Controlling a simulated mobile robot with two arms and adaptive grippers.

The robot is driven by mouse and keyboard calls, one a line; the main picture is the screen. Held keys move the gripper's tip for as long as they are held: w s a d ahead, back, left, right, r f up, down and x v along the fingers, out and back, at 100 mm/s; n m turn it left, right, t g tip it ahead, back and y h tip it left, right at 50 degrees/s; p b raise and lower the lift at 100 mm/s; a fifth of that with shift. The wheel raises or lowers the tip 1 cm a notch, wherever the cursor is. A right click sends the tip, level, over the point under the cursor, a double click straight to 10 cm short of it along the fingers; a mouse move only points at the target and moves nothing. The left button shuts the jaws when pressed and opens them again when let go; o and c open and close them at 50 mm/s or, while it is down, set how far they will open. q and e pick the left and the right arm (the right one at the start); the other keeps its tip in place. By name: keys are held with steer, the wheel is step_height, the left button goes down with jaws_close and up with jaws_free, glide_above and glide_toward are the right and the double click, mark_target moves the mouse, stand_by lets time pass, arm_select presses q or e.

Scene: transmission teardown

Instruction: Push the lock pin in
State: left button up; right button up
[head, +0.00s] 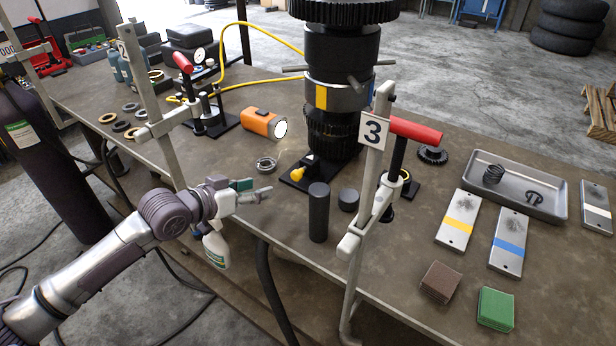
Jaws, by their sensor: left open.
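A yellow knob (298,174), which looks like the lock pin, sits on the black base plate (290,186) at the foot of the upright gear stack (333,90). I cannot tell how far the pin stands out. My left gripper (257,190) is open and empty, left of the yellow knob and apart from it, near the table's front edge. Its fingers point right toward the base plate. My right gripper is not in view.
A metal ring (265,164) and an orange flashlight (263,124) lie behind my gripper. A black cylinder (318,212) stands in front of the base. A grey clamp post with sign 3 (373,130) rises to the right. A spray bottle (215,245) hangs below my gripper.

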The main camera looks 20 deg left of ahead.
arm_select(q)
steer(key=p, duration=0.2)
glide_toward(294, 178)
steer(key=shift+x, duration=0.85)
steer(key=x, duration=0.5)
steer(key=shift+w+d, duration=0.25)
steer(key=shift+w, duration=0.05)
steer(key=shift+w+d+f, duration=0.15)
steer(key=shift+w+f, duration=0.1)
steer(key=shift+w, duration=0.15)
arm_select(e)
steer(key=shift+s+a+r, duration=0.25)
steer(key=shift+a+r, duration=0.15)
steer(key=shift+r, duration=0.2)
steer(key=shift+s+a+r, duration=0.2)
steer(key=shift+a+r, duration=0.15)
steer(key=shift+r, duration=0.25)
arm_select(q)
steer(key=c, duration=0.7)
steer(key=shift+c, duration=1.3)
jaws_close()
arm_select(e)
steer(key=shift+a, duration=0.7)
